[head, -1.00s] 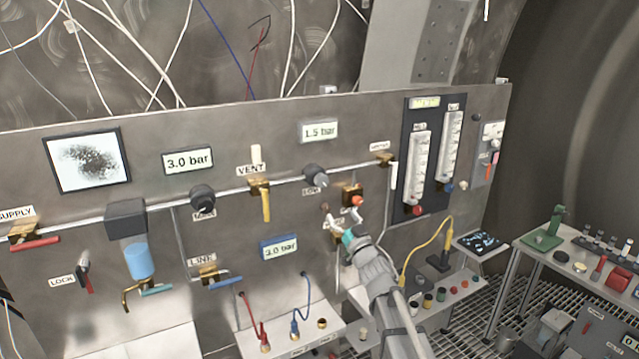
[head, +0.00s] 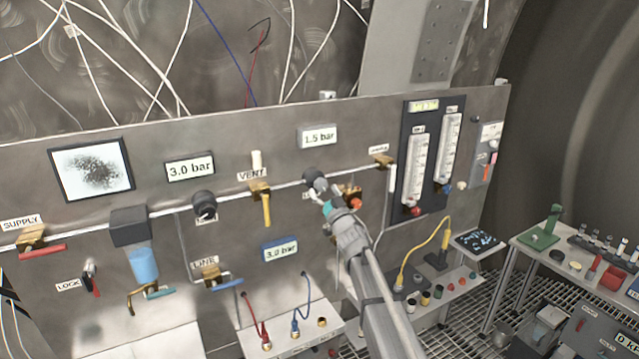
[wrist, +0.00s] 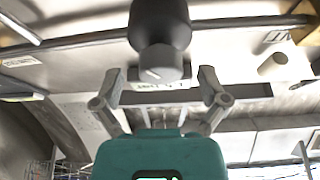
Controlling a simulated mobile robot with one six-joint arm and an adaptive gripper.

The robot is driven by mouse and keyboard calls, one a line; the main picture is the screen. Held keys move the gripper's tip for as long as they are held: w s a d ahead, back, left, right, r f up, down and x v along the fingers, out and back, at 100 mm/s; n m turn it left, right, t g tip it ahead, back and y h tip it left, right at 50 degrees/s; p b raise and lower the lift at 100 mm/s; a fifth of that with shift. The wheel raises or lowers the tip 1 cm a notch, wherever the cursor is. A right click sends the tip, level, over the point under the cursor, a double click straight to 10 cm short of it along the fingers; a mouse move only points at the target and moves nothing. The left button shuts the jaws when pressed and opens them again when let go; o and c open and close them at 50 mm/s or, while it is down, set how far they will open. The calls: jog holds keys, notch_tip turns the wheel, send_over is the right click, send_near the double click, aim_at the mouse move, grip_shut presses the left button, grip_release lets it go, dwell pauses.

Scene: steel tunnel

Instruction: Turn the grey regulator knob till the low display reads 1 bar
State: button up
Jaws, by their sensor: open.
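The grey regulator knob (head: 318,184) is on the pipe across the panel, below the low display (head: 318,137), which reads 1.5 bar. In the wrist view the knob (wrist: 160,62) has a light grey face with a line mark, under a dark body. My gripper (head: 322,198) is just in front of and below the knob. In the wrist view its two fingers (wrist: 160,92) are open, one on each side of the knob's lower end, with clear gaps. The knob's label is partly hidden by my gripper in the head view.
A brass valve with an orange-red part (head: 354,202) is close to the right of my gripper. The yellow-handled vent valve (head: 265,205) and another dark knob (head: 204,206) are to the left. Other displays (head: 190,169) and (head: 280,251) read 3.0 bar. The flow meters (head: 417,170) stand right.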

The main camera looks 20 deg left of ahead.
jog(key=shift+x, duration=0.95)
jog(key=c, duration=1.1)
jog(key=shift+c, duration=0.2)
jog(key=shift+n, duration=0.4)
jog(key=n+g+y, duration=0.1)
jog(key=n, duration=0.2)
jog(key=n+g+y+p, duration=0.1)
jog(key=n+g, duration=0.1)
jog(key=n, duration=0.2)
jog(key=shift+w+d+r, duration=0.1)
jog(key=shift+w+r, duration=0.05)
jog(key=shift+n+g+y+p, duration=0.2)
jog(key=shift+n+g+p, duration=0.25)
jog(key=shift+n+g, duration=0.75)
jog(key=shift+n+g+y+p, duration=0.2)
jog(key=shift+n+g+p, duration=0.25)
jog(key=shift+n, duration=1.45)
